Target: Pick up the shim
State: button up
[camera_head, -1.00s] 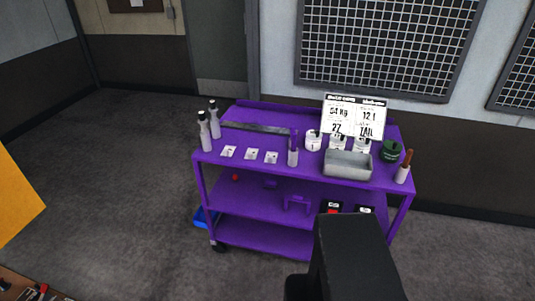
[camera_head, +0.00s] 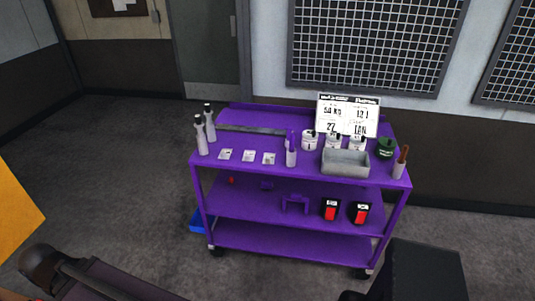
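No item on the purple cart (camera_head: 330,221) can be made out as the shim for certain. My gripper cannot be made out; only dark parts, seemingly of my arm, show along the bottom edge, apart from the cart.
Two grey bottles (camera_head: 205,130) stand at the cart's left end. A grey tray (camera_head: 345,163), white tubs, a green jar (camera_head: 386,148) and a sign (camera_head: 347,115) crowd the right. Black-and-red boxes (camera_head: 330,209) sit on the middle shelf.

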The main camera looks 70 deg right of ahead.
aim_at(249, 155)
jog(key=z, duration=0.1)
jog(key=k, duration=0.15)
jog(key=z, duration=1.8)
jog(key=k, duration=0.5)
jog(key=z, duration=0.15)
jog(key=i, duration=0.9)
